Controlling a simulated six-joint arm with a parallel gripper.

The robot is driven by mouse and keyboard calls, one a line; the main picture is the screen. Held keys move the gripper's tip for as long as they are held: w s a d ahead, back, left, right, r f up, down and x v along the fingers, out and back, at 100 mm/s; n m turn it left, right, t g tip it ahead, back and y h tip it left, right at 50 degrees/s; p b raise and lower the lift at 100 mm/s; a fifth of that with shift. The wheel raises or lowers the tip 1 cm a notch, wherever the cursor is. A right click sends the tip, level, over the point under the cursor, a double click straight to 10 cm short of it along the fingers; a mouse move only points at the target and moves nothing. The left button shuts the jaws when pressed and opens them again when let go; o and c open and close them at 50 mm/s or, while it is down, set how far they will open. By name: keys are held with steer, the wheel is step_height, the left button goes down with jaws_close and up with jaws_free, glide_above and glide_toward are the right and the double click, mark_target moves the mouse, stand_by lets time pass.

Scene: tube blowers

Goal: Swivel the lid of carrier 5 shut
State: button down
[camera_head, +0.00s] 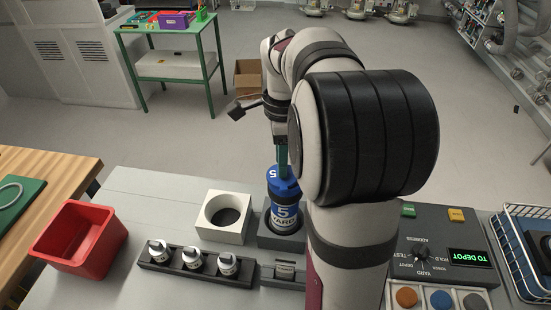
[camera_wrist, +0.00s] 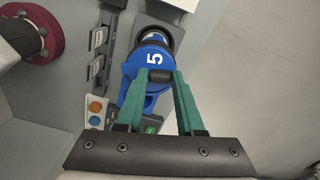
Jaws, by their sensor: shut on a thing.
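Carrier 5 (camera_head: 284,213) is a blue and white cylinder marked 5, standing upright in a dark square holder (camera_head: 268,236). Its blue lid (camera_head: 286,187) sits at its top. In the wrist view the lid (camera_wrist: 148,58) is a blue disc with a white 5, and a black ring shows past its far edge. I cannot tell how fully the lid covers the mouth. My gripper (camera_wrist: 161,77) has green fingers shut on the dark grip piece at the lid's near edge. In the head view my gripper (camera_head: 282,160) comes down from above, and my arm hides part of the scene to the right.
A white block with a round hole (camera_head: 209,229) stands left of the carrier. A black rack (camera_head: 180,267) with small white containers is in front. A red bin (camera_head: 80,238) is far left. A control panel reading TO DEPOT (camera_head: 467,257) is right, beside a wire basket (camera_head: 507,240).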

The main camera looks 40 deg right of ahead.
steer(key=shift+s+d+m, duration=0.2)
steer(key=shift+d+m, duration=0.05)
steer(key=shift+m, duration=0.45)
steer(key=shift+s+d+m, duration=0.15)
steer(key=shift+d+m, duration=0.05)
steer(key=shift+m, duration=0.5)
steer(key=c, duration=0.5)
jaws_free()
step_height(320, 180, up, 16)
steer(key=shift+f, duration=0.1)
